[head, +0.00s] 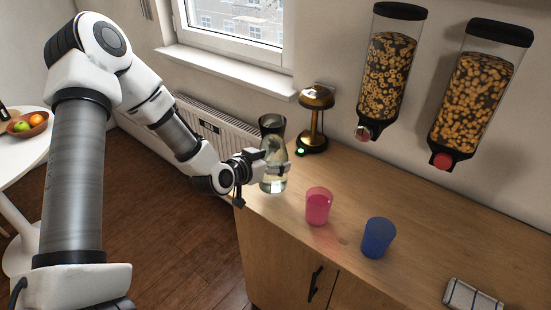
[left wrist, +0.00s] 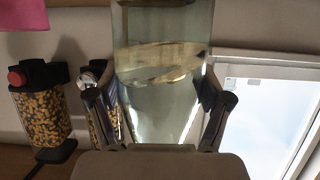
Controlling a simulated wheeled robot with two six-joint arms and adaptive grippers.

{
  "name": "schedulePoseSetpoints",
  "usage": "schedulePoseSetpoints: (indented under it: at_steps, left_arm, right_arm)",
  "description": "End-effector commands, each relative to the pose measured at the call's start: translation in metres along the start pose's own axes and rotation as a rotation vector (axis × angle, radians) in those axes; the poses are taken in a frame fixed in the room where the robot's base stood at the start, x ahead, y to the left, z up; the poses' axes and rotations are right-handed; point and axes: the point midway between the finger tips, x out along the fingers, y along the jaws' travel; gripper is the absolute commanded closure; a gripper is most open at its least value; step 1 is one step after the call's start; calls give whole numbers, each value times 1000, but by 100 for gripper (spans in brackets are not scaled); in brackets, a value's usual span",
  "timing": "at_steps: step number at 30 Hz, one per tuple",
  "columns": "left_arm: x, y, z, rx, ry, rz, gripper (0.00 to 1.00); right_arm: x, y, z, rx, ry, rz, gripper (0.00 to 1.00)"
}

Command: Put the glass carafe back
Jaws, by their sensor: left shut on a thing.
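The glass carafe (head: 272,183) is clear with a dark neck and rim and holds some liquid. It stands about upright over the left end of the wooden counter; I cannot tell whether its base touches the wood. My left gripper (head: 262,166) reaches it from the left and is shut on its body. In the left wrist view the carafe (left wrist: 165,105) fills the middle, between the two fingers (left wrist: 160,110). My right gripper is not in view.
A pink cup (head: 318,206) and a blue cup (head: 378,238) stand on the counter (head: 420,250) right of the carafe. A brass lamp-like device (head: 315,115) with a green light stands behind. Two cereal dispensers (head: 388,75) (head: 470,95) hang on the wall. A radiator (head: 215,125) is behind the arm.

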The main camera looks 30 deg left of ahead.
Motion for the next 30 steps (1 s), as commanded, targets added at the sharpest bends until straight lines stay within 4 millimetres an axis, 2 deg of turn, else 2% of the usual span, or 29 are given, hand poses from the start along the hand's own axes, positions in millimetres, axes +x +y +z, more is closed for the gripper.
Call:
schedulePoseSetpoints:
  at_steps: [3,7,10,16,27,28,29,30]
  left_arm:
    - [26,-15,-11,6,5,-2,91]
    - [44,-25,-15,3,3,-1,91]
    - [50,-28,-12,1,1,-1,91]
    - [61,-27,15,2,0,0,91]
    - [64,-27,21,0,4,0,91]
    - [63,-27,21,0,1,0,11]
    - [63,-27,21,0,1,0,0]
    - [63,-27,21,0,1,0,0]
  right_arm:
    - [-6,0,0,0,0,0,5]
    - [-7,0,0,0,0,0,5]
    - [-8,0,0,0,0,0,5]
    - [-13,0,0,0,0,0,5]
    - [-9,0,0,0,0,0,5]
    - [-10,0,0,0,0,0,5]
    - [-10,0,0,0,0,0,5]
    - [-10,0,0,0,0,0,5]
